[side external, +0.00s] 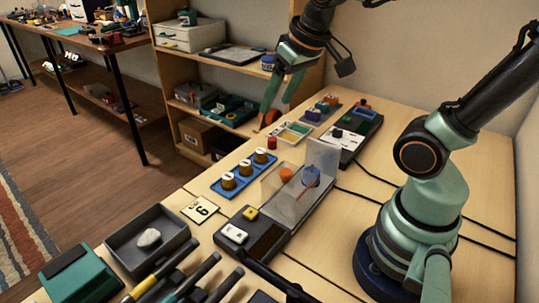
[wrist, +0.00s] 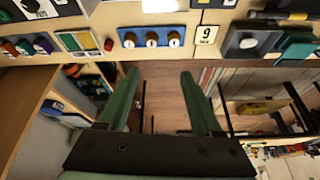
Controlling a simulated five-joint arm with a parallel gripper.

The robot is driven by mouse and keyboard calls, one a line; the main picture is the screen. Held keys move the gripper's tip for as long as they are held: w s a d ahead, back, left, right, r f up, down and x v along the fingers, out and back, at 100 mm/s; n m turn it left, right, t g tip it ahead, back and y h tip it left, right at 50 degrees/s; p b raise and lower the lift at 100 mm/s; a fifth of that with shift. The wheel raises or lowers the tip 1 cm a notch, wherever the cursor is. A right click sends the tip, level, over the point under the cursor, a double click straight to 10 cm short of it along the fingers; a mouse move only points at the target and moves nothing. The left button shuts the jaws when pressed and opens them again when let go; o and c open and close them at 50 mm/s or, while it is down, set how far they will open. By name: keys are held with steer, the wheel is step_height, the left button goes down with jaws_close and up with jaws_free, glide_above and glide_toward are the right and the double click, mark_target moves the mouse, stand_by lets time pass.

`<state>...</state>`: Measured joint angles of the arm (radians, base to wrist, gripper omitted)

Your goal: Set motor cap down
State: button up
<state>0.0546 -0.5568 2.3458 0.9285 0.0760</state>
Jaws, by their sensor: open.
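My gripper (side external: 278,105) is open and raised beyond the far edge of the bench, in front of the wooden shelf. In the wrist view its two fingers (wrist: 160,76) are spread with nothing between them. I cannot tell for certain which part is the motor cap. A small red cylinder (side external: 272,143) stands beyond the rack.
A dark tray (side external: 120,249) with a pale lump, a teal box (side external: 75,277) and several tools lie at the front. A card marked 9 (side external: 201,209) lies near the rack. A sorting tray (side external: 290,133) and a dark device (side external: 350,132) stand at the back. The shelf (side external: 220,58) adjoins the bench.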

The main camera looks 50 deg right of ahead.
steer(key=shift+s+a+f+n+t, duration=0.25)
steer(key=shift+s+a+n, duration=0.2)
steer(key=shift+s, duration=0.25)
steer(key=shift+s+a+f+n+t, duration=0.2)
steer(key=shift+s+a+n, duration=0.2)
steer(key=shift+s, duration=0.3)
